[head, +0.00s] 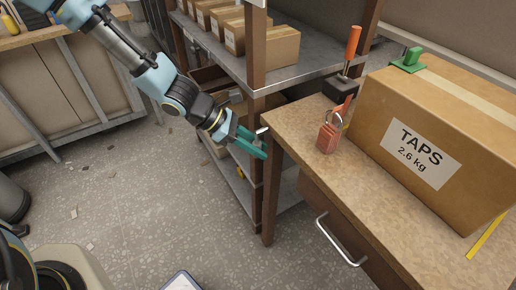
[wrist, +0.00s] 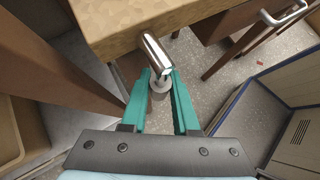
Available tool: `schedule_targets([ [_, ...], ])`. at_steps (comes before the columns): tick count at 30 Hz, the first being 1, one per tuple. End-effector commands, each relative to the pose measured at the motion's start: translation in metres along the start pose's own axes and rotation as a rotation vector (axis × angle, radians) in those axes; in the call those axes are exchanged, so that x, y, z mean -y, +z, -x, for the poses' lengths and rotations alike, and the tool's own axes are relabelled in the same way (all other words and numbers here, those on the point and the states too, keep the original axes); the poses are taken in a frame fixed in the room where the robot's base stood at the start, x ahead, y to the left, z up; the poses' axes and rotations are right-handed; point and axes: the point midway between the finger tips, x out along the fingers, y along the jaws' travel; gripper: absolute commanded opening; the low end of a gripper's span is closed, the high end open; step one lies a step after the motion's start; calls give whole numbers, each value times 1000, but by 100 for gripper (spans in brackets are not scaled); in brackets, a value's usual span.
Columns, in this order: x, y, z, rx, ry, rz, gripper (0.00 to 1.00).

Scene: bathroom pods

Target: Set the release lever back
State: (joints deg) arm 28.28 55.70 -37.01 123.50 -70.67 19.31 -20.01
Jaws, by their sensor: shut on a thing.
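A short chrome lever (wrist: 154,52) with a pale round collar (wrist: 160,83) sits at the table's corner in the wrist view. My gripper's green fingers (wrist: 161,84) are shut around the collar end, just off the wooden table edge. In the head view my gripper (head: 262,146) is at the table's near left corner, and only a small pale bit of the lever (head: 262,130) shows. An orange-handled upright lever (head: 352,46) on a dark base stands at the back of the table, apart from my gripper. Which one is the release lever is not marked.
A shelf rack (head: 285,78) with cartons stands close behind my gripper. The floor (head: 150,210) to the left is mostly open.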

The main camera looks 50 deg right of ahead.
Motion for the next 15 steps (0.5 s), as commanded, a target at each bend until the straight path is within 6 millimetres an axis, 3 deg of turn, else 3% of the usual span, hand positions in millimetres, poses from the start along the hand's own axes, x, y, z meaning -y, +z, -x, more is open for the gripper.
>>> schedule_targets([
  [9,-2,0,1,-2,4,-3,0],
  [10,-2,0,1,-2,4,-3,29],
  [15,-1,0,1,-1,3,-2,49],
])
